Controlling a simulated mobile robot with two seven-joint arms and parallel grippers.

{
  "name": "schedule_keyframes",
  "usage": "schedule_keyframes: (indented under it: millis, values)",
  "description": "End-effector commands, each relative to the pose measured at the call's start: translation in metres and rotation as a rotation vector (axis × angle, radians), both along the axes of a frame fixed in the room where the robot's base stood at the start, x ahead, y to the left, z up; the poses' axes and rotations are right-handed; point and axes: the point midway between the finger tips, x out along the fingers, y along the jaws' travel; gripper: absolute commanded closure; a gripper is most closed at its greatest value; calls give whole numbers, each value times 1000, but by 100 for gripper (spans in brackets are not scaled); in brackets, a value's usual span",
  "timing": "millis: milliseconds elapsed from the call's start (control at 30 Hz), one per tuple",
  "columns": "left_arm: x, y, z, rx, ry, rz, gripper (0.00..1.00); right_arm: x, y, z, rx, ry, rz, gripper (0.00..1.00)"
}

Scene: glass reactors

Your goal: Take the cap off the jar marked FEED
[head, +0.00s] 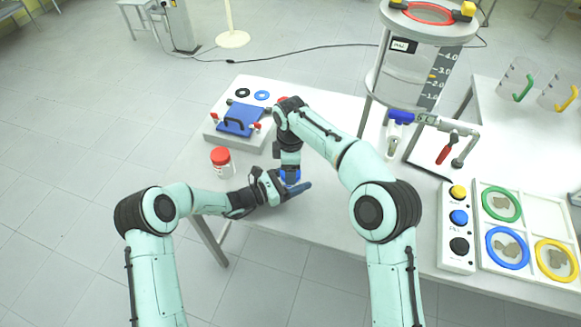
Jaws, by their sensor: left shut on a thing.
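A jar with a red cap (221,156) and a white body stands on the table to the left of my grippers. A blue, cap-like thing (291,177) shows between my two grippers, and most of what is under it is hidden. My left gripper (293,190) reaches in from the left, low over the table, and is shut on this blue-topped thing. My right gripper (289,168) points down from above onto the same blue part. Its fingertips are too hidden to tell open from shut. I cannot read a FEED label on anything.
A grey fixture with a blue handled plate (240,119) stands behind. A glass reactor (400,75) with a valve and red handle (446,155) is at right. A button box (458,218) and a tray of coloured rings (535,205) lie at front right. The front middle table is clear.

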Motion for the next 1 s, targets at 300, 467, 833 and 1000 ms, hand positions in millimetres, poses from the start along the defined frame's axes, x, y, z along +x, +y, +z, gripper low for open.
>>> schedule_keyframes:
  millis: [300, 467, 833, 1000]
  values:
    - [0, 0, 0, 0, 0, -1, 100, 0, 0, 0, 1, 0, 683, 76]
    - [0, 0, 0, 0, 0, -1, 100, 0, 0, 1, 0, -1, 835, 76]
    - [0, 0, 0, 0, 0, 0, 100, 0, 0, 1, 0, -1, 831, 76]
    - [0, 0, 0, 0, 0, 0, 100, 0, 0, 1, 0, 0, 830, 76]
